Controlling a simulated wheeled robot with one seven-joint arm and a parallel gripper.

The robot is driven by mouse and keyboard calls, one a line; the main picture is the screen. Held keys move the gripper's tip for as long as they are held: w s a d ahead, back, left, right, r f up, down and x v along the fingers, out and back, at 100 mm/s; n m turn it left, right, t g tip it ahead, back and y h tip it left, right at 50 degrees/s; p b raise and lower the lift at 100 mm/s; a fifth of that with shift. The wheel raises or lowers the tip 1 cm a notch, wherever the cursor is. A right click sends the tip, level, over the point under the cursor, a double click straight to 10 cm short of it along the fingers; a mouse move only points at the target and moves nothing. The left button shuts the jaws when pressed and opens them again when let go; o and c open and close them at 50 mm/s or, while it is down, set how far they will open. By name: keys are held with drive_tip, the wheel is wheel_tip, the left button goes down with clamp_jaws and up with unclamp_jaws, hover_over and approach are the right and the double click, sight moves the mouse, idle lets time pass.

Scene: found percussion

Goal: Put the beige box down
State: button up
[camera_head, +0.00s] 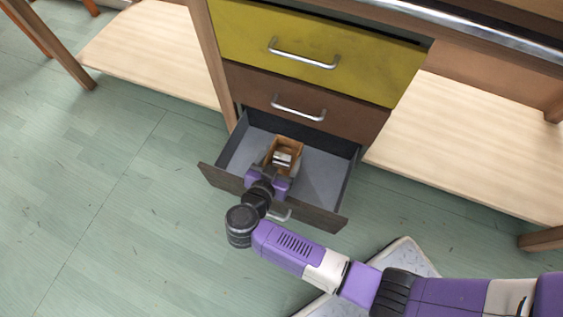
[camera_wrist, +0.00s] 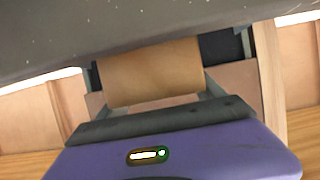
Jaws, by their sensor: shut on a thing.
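The beige box (camera_head: 289,142), tan-brown in the head view, is in or just above the open bottom drawer (camera_head: 317,182), toward its back. I cannot tell whether it touches the drawer floor. My gripper (camera_head: 283,158) reaches over the drawer front and is shut on the box. In the wrist view, the box's plain tan face (camera_wrist: 153,72) shows between the two fingers, just beyond the purple palm. My gripper hides the near side and part of the box in the head view.
The drawer's dark front panel (camera_head: 325,219) and side walls surround the gripper closely. The drawer floor right of the box is bare. A shut brown drawer (camera_head: 340,114) and a yellow drawer (camera_head: 365,65) are above. Wooden shelves (camera_head: 470,145) flank the drawers.

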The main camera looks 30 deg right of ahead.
sight(280, 166)
drive_tip(key=shift+f, duration=1)
drive_tip(key=shift+f, duration=0.6)
drive_tip(key=o, duration=1.5)
drive_tip(key=shift+f, duration=0.1)
drive_tip(key=shift+c, duration=0.2)
drive_tip(key=shift+r+b, duration=0.3)
drive_tip(key=shift+r, duration=0.15)
drive_tip(key=p+v, duration=0.5)
drive_tip(key=v, duration=0.7)
drive_tip(key=shift+s, duration=0.1)
